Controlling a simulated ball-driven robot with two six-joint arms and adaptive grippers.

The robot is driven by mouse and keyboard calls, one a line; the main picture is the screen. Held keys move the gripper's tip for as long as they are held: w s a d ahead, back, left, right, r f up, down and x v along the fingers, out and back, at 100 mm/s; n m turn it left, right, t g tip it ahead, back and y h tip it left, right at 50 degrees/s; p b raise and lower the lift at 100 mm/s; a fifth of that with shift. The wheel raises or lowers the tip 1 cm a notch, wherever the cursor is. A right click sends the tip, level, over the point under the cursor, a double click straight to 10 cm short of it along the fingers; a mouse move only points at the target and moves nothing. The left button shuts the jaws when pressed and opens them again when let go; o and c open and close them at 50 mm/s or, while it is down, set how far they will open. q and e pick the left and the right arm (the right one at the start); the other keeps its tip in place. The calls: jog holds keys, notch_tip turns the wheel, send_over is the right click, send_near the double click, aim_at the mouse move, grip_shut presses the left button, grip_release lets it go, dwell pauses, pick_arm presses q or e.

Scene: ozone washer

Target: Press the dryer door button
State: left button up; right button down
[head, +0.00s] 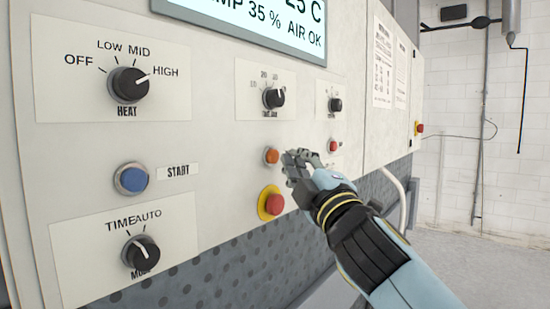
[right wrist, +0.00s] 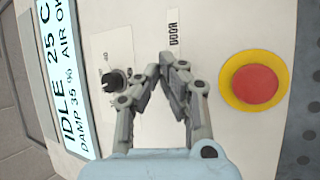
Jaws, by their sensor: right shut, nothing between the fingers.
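An orange button (head: 271,155) in a grey ring sits on the cream control panel in the head view; I take it for the door button. A DOOR label (right wrist: 173,33) shows in the right wrist view just beyond my fingertips. The button is not visible there, apparently hidden behind the fingers. My right gripper (head: 298,157) is shut and empty, its fingertips just right of the orange button in the head view. It also shows in the right wrist view (right wrist: 166,62). I cannot tell whether it touches the panel. My left gripper is not in view.
A red emergency button on a yellow base (head: 271,204) lies below the orange one. A blue START button (head: 131,179), a heat knob (head: 129,84) and a mode knob (head: 141,252) are left. A small red button (head: 333,146) is close right. A display (head: 250,25) is above.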

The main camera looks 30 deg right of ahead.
jog(key=shift+s+d+b, duration=0.3)
jog(key=shift+s+b, duration=0.1)
jog(key=shift+s, duration=0.4)
jog(key=shift+s+d+b, duration=0.35)
jog(key=shift+s, duration=0.4)
jog(key=shift+s+d+b, duration=0.3)
jog(key=shift+s+b, duration=0.1)
jog(key=shift+s, duration=0.4)
jog(key=shift+f, duration=0.1)
